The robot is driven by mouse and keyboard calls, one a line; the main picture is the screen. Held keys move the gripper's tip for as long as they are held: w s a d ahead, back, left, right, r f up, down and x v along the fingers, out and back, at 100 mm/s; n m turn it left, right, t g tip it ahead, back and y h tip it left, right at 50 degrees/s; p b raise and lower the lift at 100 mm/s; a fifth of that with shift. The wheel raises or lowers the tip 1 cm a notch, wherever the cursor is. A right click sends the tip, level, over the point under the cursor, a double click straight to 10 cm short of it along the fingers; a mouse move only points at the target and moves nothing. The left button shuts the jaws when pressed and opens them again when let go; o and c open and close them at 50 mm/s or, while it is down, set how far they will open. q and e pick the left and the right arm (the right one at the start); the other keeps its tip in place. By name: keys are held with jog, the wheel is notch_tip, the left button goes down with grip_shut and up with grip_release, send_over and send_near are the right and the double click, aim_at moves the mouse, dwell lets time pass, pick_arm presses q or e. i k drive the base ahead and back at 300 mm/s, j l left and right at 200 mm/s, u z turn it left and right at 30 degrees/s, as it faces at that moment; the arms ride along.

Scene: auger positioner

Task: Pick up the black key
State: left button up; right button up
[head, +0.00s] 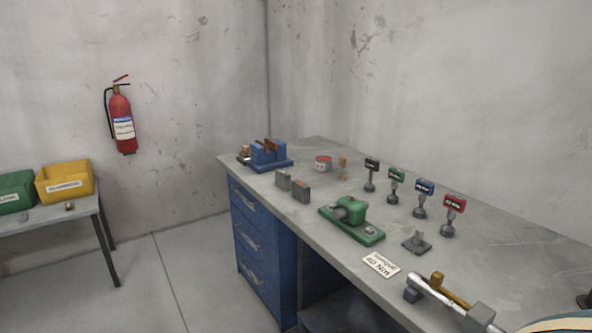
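The black key (371,174) stands upright on the grey workbench (320,232), toward the back. It has a black tag with pale lettering on top and a grey stem and knob below. It is the leftmost and farthest of a slanting row, with the green key (395,186), blue key (422,198) and red key (452,214) to its right. The keys stand apart from each other. Nothing touches the black key from what I see. Neither of my grippers is in view.
A blue vise (268,155), a red-and-white tin (323,163), a green device (351,218), a grey stand (416,243), a label card (381,264) and a wrench-like tool (455,302) occupy the bench. A side table (60,222) holds bins. Floor (190,270) between is clear.

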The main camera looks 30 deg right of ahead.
aim_at(372, 165)
jog(key=i, duration=1.7)
jog(key=i+z, duration=0.2)
jog(key=z, duration=0.2)
jog(key=i+j+z, duration=0.1)
jog(key=z, duration=0.3)
jog(key=i+j+z, duration=0.2)
jog(key=z, duration=0.2)
jog(key=i, duration=0.1)
